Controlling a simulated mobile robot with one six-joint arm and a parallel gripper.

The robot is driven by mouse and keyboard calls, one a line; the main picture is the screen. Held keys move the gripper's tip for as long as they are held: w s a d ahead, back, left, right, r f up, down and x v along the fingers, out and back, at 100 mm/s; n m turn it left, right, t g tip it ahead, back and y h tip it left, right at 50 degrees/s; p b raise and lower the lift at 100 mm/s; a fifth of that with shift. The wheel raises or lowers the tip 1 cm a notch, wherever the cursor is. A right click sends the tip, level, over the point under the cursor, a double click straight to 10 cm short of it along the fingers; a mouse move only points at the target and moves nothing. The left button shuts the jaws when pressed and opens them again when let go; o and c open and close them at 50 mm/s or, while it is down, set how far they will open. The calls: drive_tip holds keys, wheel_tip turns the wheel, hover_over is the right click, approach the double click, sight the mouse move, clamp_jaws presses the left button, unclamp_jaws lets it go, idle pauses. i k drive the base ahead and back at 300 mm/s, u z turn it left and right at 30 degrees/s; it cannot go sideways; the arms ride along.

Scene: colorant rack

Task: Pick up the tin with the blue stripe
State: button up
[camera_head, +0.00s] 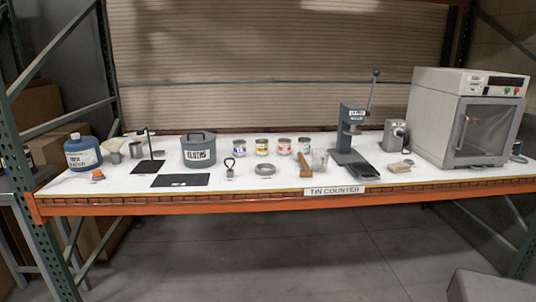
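The tin with the blue stripe (239,148) stands upright on the white counter, leftmost in a row of small tins toward the back. To its right stand a tin with a yellow stripe (262,147) and a tin with a red stripe (284,147). Another small tin (304,145) ends the row; its stripe colour is hard to tell. The tins stand apart from one another. My gripper is not in view, so nothing shows near the blue-striped tin.
A grey tub labelled cloths (198,150) stands left of the tins. In front lie a ring (265,169) and a small dark tool (229,167). A wooden block (299,175), a clear beaker (320,161), a lever press (353,140) and a large cabinet (468,120) are to the right.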

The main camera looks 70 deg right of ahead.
sight(240, 150)
drive_tip(key=u, duration=0.05)
drive_tip(key=k, duration=1.95)
drive_tip(key=z, duration=1.65)
drive_tip(key=i, duration=1)
drive_tip(key=u, duration=0.1)
